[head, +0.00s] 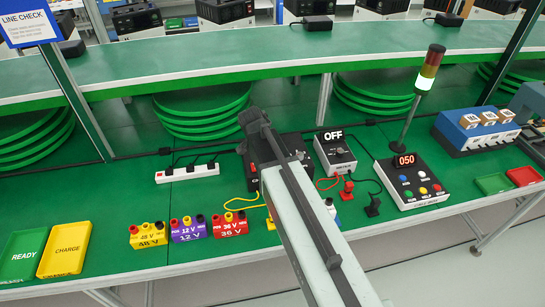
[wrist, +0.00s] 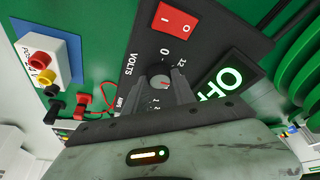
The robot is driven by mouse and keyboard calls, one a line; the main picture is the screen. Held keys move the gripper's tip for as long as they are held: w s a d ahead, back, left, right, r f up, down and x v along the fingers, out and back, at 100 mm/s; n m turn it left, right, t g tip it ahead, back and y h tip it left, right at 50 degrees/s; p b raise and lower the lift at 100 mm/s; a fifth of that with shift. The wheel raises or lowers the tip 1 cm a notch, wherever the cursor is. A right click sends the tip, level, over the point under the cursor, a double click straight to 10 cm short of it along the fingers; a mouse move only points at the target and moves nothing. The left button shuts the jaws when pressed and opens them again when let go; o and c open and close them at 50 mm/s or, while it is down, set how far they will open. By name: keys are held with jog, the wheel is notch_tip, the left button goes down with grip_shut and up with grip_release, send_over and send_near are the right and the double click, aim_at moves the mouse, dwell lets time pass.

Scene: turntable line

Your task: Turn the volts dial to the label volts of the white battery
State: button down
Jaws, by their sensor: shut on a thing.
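The mark points roughly right; 0 and 12 show beside the knob, and the fingers hide other numbers. The white battery (wrist: 42,58) sits on a blue mat at the left, with red and yellow terminals; its volts figure is hard to read. In the head view my arm mostly covers the black charger (head: 283,146), the dial and the white battery.
A red rocker switch (wrist: 173,20) is close above the dial. A display reading OFF (head: 333,135) stands right of the charger. Yellow (head: 149,236), purple (head: 188,229) and red (head: 230,224) batteries stand left of my arm. Red and black clips lie at the right.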

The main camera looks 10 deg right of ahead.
dwell(0.4)
jog(key=c, duration=1)
grip_release()
jog(key=shift+c, duration=0.2)
jog(key=shift+a, duration=0.1)
jog(key=p+v, duration=0.7)
jog(key=shift+r, duration=0.4)
jog(key=shift+s, duration=0.15)
